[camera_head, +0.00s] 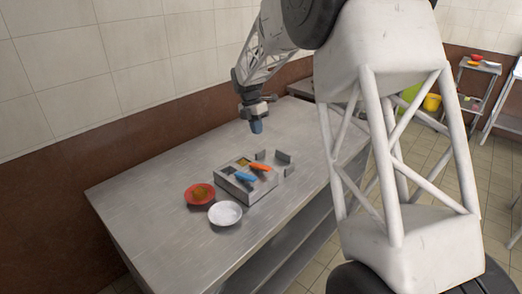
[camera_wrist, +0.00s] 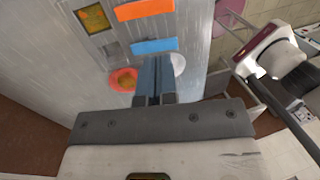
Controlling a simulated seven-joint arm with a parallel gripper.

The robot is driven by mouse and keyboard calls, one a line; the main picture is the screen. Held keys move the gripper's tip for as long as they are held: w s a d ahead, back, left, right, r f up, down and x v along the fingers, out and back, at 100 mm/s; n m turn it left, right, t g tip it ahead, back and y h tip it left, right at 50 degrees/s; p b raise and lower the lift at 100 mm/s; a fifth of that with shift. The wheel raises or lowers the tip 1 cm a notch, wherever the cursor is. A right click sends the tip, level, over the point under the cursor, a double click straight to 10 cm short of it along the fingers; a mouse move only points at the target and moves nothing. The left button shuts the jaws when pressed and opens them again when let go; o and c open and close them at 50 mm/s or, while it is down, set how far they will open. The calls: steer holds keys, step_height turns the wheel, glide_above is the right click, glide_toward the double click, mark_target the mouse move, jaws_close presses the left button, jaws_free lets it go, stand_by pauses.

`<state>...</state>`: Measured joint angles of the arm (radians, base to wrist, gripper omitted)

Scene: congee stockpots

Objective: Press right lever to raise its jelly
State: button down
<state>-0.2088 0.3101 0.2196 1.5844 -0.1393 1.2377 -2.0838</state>
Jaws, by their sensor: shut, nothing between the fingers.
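A grey box device (camera_head: 233,189) sits on the metal table with two levers side by side. The orange lever (camera_head: 261,167) is on the right in the head view; the blue lever (camera_head: 244,177) is to its left. Both also show in the wrist view, orange (camera_wrist: 145,9) above blue (camera_wrist: 154,46). A yellow-orange jelly (camera_wrist: 94,18) shows in a square opening beside the orange lever; the opening by the blue lever looks grey. My gripper (camera_head: 257,127) is shut and empty, pointing down, above and apart from the device.
A red plate with orange food (camera_head: 200,194) and a white bowl (camera_head: 225,213) stand in front of the device. Small upright grey plates (camera_head: 283,157) stand at its back right. The left part of the table (camera_head: 140,190) is clear. A wall runs behind the table.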

mark_target(263, 167)
steer(key=x, duration=1.4)
steer(key=shift+s+d+f+t+y, duration=0.1)
steer(key=shift+s+d+t+y, duration=0.1)
steer(key=shift+t+y, duration=0.4)
stand_by(0.7)
steer(key=shift+s+d+f+t+y, duration=0.2)
steer(key=shift+s+t+y, duration=0.05)
steer(key=shift+t+y, duration=0.25)
steer(key=shift+f, duration=0.1)
steer(key=shift+s+d+f, duration=0.1)
steer(key=shift+w+a+r, duration=0.35)
steer(key=shift+w+a, duration=0.15)
steer(key=shift+w, duration=0.05)
stand_by(0.5)
